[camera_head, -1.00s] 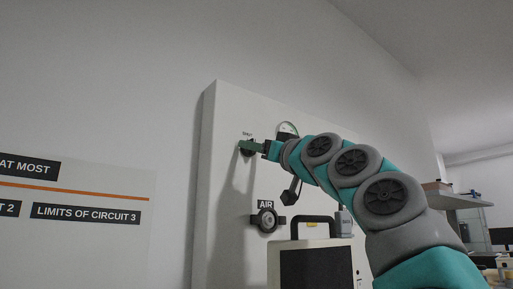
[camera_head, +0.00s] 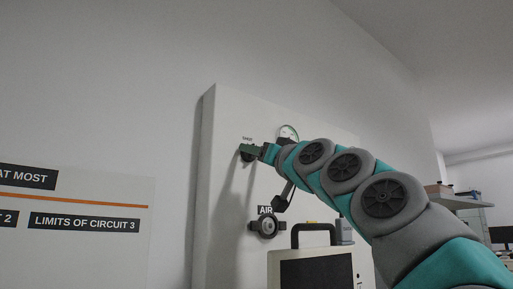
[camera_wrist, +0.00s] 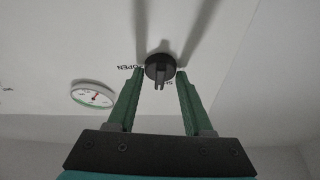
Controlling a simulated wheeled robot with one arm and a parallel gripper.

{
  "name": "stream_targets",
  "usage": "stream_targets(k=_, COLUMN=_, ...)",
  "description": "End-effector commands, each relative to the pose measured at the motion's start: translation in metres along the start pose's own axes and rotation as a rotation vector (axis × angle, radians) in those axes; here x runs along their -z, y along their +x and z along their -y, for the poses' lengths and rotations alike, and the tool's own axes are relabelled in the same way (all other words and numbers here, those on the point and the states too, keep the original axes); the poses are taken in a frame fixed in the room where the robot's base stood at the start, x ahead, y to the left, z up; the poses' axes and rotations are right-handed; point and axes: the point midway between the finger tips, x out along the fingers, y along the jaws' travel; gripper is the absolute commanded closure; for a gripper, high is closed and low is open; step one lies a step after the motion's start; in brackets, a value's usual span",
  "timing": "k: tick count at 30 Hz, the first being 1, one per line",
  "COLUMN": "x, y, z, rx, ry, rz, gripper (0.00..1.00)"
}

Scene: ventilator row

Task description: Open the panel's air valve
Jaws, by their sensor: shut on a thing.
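The valve (camera_wrist: 160,68) is a round dark knob with a raised bar, on the pale panel (camera_head: 222,125). In the wrist view it lies between the tips of my two green fingers. The word OPEN is printed left of it, and other lettering on its right is partly hidden by a finger. My gripper (camera_wrist: 161,75) is shut on the knob; it also shows in the head view (camera_head: 250,153), near the panel's upper left. There the fingers hide most of the knob.
A round gauge with a red needle (camera_wrist: 93,97) is beside the valve. Lower on the panel is an outlet (camera_head: 267,227) labelled AIR. A device with a dark screen and handle (camera_head: 318,272) stands in front. A shelf (camera_head: 458,201) is at right.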

Motion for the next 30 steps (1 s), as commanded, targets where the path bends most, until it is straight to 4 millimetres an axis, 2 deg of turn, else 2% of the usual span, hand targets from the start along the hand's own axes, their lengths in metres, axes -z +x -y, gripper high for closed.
stream_targets(k=8, x=0.0031, y=0.0012, z=0.0011, rx=-0.075, ry=0.169, rz=0.005, gripper=1.0)
stream_targets(k=30, x=0.0027, y=0.0008, z=0.0011, rx=-0.344, ry=0.813, rz=-0.004, gripper=1.0)
